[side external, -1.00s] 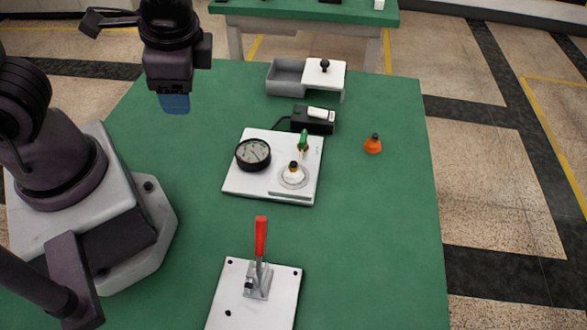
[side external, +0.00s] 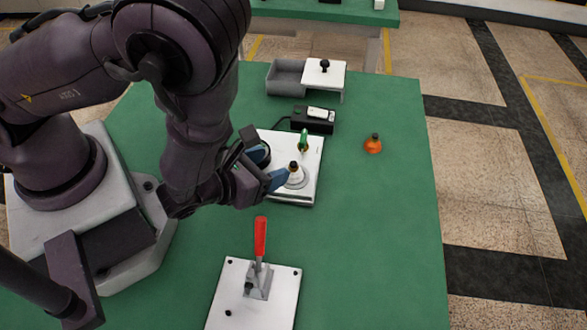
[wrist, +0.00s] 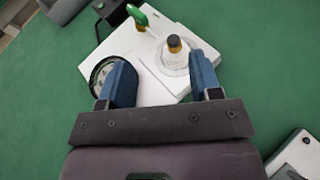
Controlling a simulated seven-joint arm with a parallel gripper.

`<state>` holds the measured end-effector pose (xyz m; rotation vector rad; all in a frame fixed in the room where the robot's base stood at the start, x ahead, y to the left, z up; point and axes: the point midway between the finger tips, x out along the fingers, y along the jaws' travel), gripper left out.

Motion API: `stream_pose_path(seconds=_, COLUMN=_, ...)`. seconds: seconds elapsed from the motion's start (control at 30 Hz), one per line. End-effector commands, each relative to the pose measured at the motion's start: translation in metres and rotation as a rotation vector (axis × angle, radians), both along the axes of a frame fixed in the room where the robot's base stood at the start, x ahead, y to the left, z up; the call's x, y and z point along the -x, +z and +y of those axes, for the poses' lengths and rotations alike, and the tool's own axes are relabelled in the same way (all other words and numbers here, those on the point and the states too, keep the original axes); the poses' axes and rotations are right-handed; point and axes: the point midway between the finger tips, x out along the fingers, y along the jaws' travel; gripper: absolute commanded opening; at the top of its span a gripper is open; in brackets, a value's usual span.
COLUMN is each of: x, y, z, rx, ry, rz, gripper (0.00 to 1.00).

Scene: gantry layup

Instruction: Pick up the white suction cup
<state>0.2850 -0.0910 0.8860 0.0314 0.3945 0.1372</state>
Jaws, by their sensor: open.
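The white suction cup (wrist: 177,57) with a brass and black top stands upright on a round seat on the white plate. In the side external view the suction cup (side external: 294,176) is partly covered by a finger. My gripper (wrist: 160,78) is open with blue fingers, tilted low over the plate's near edge. In the wrist view the cup is beyond the fingertips, closer to the right finger. In the side external view a fingertip of my gripper (side external: 272,166) is close beside the cup; I cannot tell whether they touch.
The white plate (side external: 311,160) also carries a green-handled valve (side external: 304,141) and a dial gauge (wrist: 103,75). An orange suction cup (side external: 373,144) stands to the right. A red-handled toggle clamp (side external: 260,240) is in front. A black box (side external: 313,119) and grey bin (side external: 286,77) stand behind.

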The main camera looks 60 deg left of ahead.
Motion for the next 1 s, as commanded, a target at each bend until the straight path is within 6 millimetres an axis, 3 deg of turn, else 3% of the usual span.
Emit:
stream_pose_path(seconds=0.13, x=-0.005, y=-0.002, z=-0.012, rx=0.051, ry=-0.058, rz=-0.002, gripper=0.58)
stream_pose_path(seconds=0.7, x=-0.068, y=-0.027, z=-0.006, rx=0.056, ry=-0.048, rz=-0.005, gripper=0.58)
stream_pose_path(seconds=0.97, x=-0.071, y=-0.028, z=-0.006, rx=0.057, ry=-0.049, rz=-0.005, gripper=0.58)
stream_pose_path(seconds=1.0, x=-0.071, y=-0.028, z=-0.006, rx=0.057, ry=-0.049, rz=-0.005, gripper=0.53)
